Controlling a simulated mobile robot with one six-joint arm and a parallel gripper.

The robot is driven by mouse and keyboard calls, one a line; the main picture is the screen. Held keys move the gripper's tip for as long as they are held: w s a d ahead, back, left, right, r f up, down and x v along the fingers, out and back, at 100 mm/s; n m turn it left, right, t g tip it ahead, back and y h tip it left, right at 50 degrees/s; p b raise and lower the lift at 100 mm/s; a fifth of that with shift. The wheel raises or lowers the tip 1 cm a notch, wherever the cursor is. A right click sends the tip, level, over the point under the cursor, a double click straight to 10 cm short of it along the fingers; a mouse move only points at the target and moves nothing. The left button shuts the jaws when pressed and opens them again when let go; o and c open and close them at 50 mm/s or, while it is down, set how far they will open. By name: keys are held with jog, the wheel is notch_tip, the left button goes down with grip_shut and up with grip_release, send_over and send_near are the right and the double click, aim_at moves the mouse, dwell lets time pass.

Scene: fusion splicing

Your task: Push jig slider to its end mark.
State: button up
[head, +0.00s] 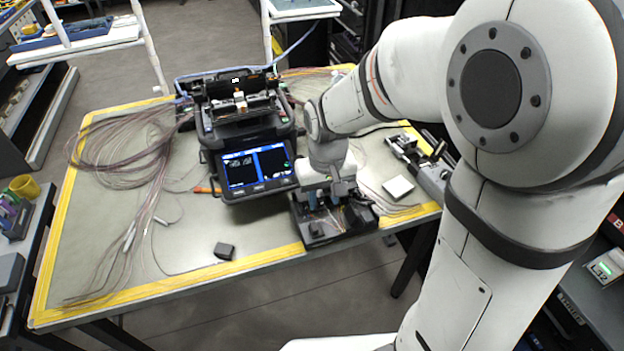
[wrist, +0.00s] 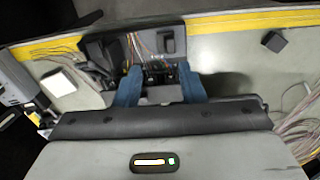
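The jig, a dark open tray (head: 318,240) with thin coloured fibres in it, stands at the front edge of the table. It also shows in the wrist view (wrist: 98,47), beyond my fingertips. A dark upright block (wrist: 167,40) is on it; I cannot tell whether this is the slider, and I make out no end mark. My gripper (head: 328,192) is low over the jig. In the wrist view its two blue fingertips (wrist: 160,88) stand apart. Dark parts show between them, and I cannot tell whether the fingers touch these.
The fusion splicer (head: 240,125) with its lit screen (head: 255,168) stands left of my gripper. A white square pad (head: 398,187) and a grey device (head: 425,168) are to the right. A small dark block (head: 224,250) lies at the front edge. Fibre coils (head: 125,160) spread on the left.

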aim_at(314, 226)
jog(key=f, duration=0.1)
jog(key=a+f, duration=0.1)
jog(key=w+a+f, duration=0.1)
jog(key=f, duration=0.1)
notch_tip(314, 226, down, 7)
jog(key=shift+f, duration=0.1)
jog(key=shift+b, duration=0.3)
jog(key=shift+c, duration=0.5)
grip_shut()
